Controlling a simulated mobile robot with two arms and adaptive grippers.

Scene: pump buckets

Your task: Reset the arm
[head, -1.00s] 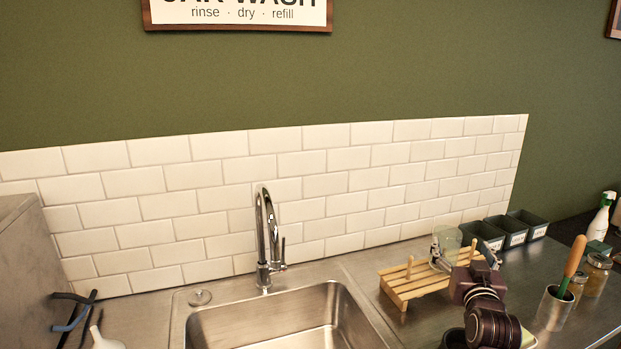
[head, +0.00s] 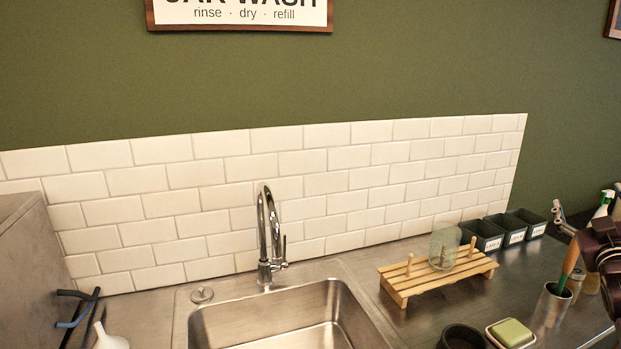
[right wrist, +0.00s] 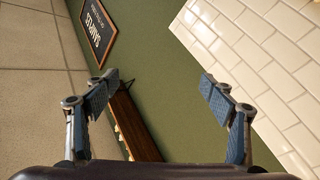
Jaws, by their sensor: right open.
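My right arm shows at the right edge of the head view, with the right gripper (head: 562,218) partly in frame above the counter, near the brush cup. In the right wrist view the right gripper (right wrist: 162,90) has its two fingers wide apart with nothing between them. It faces the green wall and white tiles. A glass jar (head: 445,246) rests on the wooden rack (head: 408,284) right of the sink, clear of the gripper. My left gripper is not in view.
The steel sink (head: 300,325) and faucet (head: 270,235) are at centre. Several dark bins (head: 512,236) stand at the back right. A green sponge (head: 511,332) in a dish, a dark round container (head: 462,337) and a cup (head: 552,305) with a wooden-handled brush are in front. A white funnel (head: 108,338) is at left.

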